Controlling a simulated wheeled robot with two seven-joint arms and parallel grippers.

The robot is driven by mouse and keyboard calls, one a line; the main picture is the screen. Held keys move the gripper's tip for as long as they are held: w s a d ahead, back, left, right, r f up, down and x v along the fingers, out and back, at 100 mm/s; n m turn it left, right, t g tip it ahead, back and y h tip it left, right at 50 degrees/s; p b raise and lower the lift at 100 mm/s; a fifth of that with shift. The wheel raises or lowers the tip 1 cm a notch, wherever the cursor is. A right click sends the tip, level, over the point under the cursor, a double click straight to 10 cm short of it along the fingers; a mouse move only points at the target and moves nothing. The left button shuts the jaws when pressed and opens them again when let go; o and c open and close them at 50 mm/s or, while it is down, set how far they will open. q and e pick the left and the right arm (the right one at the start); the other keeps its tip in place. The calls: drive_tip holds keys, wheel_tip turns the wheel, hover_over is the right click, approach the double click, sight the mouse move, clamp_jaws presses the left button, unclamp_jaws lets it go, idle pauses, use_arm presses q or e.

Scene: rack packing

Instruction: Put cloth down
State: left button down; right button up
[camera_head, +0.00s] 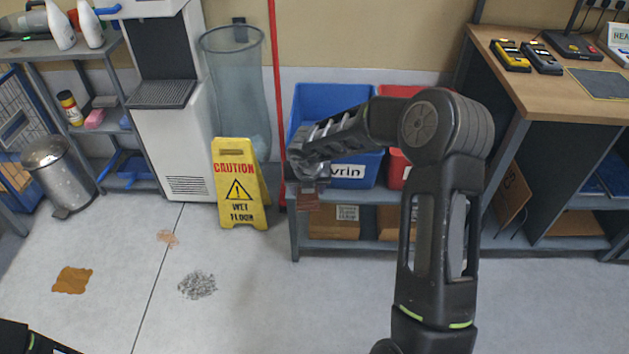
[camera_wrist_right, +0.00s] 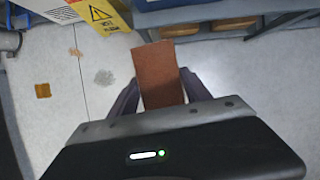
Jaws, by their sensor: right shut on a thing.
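The cloth, a flat reddish-brown rectangle, is held in my right gripper (camera_head: 308,184). It hangs below the fingers in the head view (camera_head: 306,201) and fills the space between them in the right wrist view (camera_wrist_right: 160,72). The gripper is shut on it, in the air before the left end of the low bin shelf. The cloth appears apart from the floor. My left gripper is not in view; only a dark piece of my own shows at the bottom left.
A blue bin (camera_head: 329,102) and a partly hidden red bin stand on the shelf (camera_head: 370,193), with cardboard boxes below. A yellow wet-floor sign (camera_head: 238,185) stands left of it. A brown stain (camera_head: 72,280), grey debris (camera_head: 197,285) and a faint orange patch (camera_head: 167,238) mark the floor.

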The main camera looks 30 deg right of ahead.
drive_tip(key=s+a+r+n+y, duration=0.1)
drive_tip(key=s+a+r+n, duration=0.1)
drive_tip(key=a+r, duration=0.3)
drive_tip(key=s+a+r+n+y, duration=0.1)
drive_tip(key=s+a+r, duration=0.4)
drive_tip(key=a, duration=0.9)
drive_tip(key=s+a+r+n, duration=0.3)
drive_tip(key=a+r+n, duration=0.1)
drive_tip(key=a, duration=0.6)
drive_tip(key=shift+s+r+t+y, duration=0.3)
drive_tip(key=shift+s+r+y, duration=0.1)
drive_tip(key=shift+r, duration=0.15)
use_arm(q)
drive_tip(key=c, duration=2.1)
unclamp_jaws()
